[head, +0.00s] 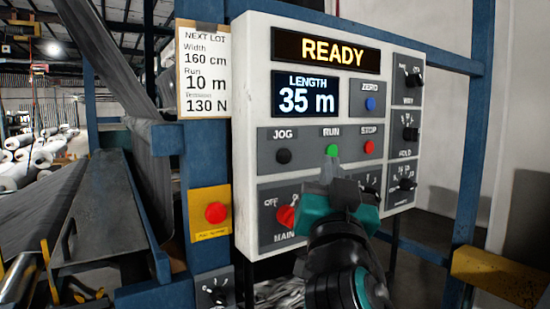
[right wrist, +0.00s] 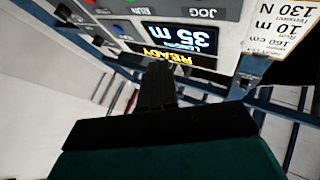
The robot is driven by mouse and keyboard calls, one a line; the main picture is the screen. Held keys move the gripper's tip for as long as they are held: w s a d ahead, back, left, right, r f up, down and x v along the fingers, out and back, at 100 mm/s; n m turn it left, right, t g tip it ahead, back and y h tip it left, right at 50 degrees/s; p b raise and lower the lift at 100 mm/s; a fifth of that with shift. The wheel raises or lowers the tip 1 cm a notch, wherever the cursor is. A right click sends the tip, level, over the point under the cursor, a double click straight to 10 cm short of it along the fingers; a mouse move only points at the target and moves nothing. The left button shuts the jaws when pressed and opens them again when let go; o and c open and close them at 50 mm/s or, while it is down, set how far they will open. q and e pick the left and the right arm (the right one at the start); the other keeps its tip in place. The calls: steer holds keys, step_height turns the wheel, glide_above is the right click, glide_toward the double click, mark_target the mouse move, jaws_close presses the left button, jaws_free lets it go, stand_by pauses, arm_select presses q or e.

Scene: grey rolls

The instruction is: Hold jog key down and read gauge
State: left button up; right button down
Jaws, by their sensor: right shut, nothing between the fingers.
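The control panel (head: 390,55) shows READY on its top display (head: 333,50) and LENGTH 35 m on the display below (head: 306,95). The black JOG key (head: 283,156) is at the left of the key row, with the green RUN key (head: 333,151) and red STOP key (head: 369,147) to its right. My right gripper (head: 328,168) is shut and empty, its tips just below the RUN key; I cannot tell whether they touch. In the right wrist view the gripper (right wrist: 158,85) points at the upside-down panel. No dial gauge is seen. My left gripper is out of view.
A blue ZERO key (head: 370,104), rotary knobs on the right, and a red MAIN switch (head: 285,215) are on the panel. A red button on a yellow plate (head: 215,212) and a NEXT LOT sheet (head: 205,70) hang left. Grey fabric and metal machinery fill the left.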

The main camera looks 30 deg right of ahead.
mark_target(284, 157)
steer(key=shift+w, duration=0.1)
steer(key=w, duration=0.8)
steer(key=shift+w+a+b, duration=0.3)
steer(key=shift+a, duration=0.05)
stand_by(0.7)
steer(key=shift+f, duration=0.1)
stand_by(1.1)
steer(key=shift+w+b, duration=0.35)
steer(key=shift+w, duration=0.1)
